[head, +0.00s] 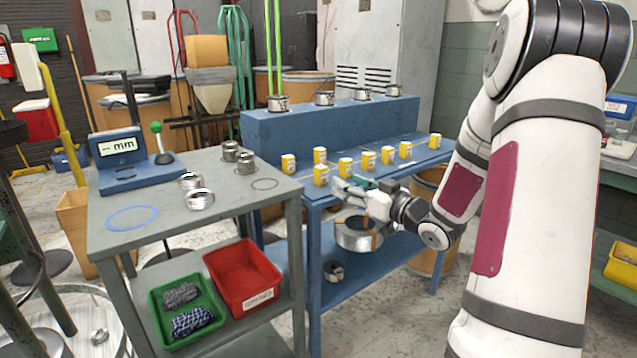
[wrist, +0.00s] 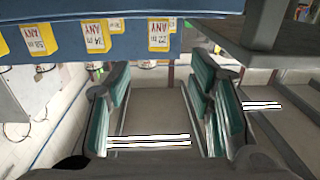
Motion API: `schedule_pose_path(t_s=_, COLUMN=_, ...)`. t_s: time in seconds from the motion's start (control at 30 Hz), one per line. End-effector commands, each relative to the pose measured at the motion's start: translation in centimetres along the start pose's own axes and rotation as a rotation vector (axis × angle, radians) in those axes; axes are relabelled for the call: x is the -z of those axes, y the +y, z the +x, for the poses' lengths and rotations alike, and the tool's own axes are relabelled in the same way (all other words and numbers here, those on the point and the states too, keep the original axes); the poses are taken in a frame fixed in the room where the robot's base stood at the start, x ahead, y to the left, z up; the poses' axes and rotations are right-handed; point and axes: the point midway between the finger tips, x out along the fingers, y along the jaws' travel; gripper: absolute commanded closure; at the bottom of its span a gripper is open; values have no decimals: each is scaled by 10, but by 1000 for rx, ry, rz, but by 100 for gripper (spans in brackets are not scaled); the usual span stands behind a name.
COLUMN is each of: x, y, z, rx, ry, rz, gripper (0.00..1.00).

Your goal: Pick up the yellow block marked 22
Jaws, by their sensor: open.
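Several yellow blocks with white labels stand in a line on the blue table, and the head view is too small to read their numbers. The one beyond the gap between my fingers (wrist: 158,35) seems to read 22, though the print is small. Others are at its left (wrist: 95,36) and farther left (wrist: 40,40). My gripper (head: 347,187) is open and empty at the table's front edge, near the blocks; its teal finger pads (wrist: 158,98) stand apart in the wrist view.
The blue table (head: 330,200) has a raised blue shelf (head: 330,122) behind the blocks with several metal coils. A grey bench (head: 150,205) stands at the left with a gauge (head: 125,160) and coils. Red (head: 243,275) and green (head: 165,340) bins sit below it.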

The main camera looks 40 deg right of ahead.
Motion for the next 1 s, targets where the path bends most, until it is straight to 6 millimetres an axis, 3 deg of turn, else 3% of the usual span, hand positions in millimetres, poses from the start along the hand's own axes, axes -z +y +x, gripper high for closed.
schedule_pose_path(t_s=0.1, x=-1, y=-1, z=25, rx=4, ry=2, rz=-2, gripper=52)
schedule_pose_path(t_s=0.3, x=0, y=-1, z=56, rx=2, ry=0, rz=-2, gripper=52)
schedule_pose_path(t_s=0.57, x=0, y=0, z=74, rx=1, ry=-1, rz=-2, gripper=52)
schedule_pose_path(t_s=0.8, x=1, y=1, z=108, rx=1, ry=0, rz=-1, gripper=52)
schedule_pose_path(t_s=1.0, x=2, y=2, z=118, rx=0, ry=-1, rz=-2, gripper=52)
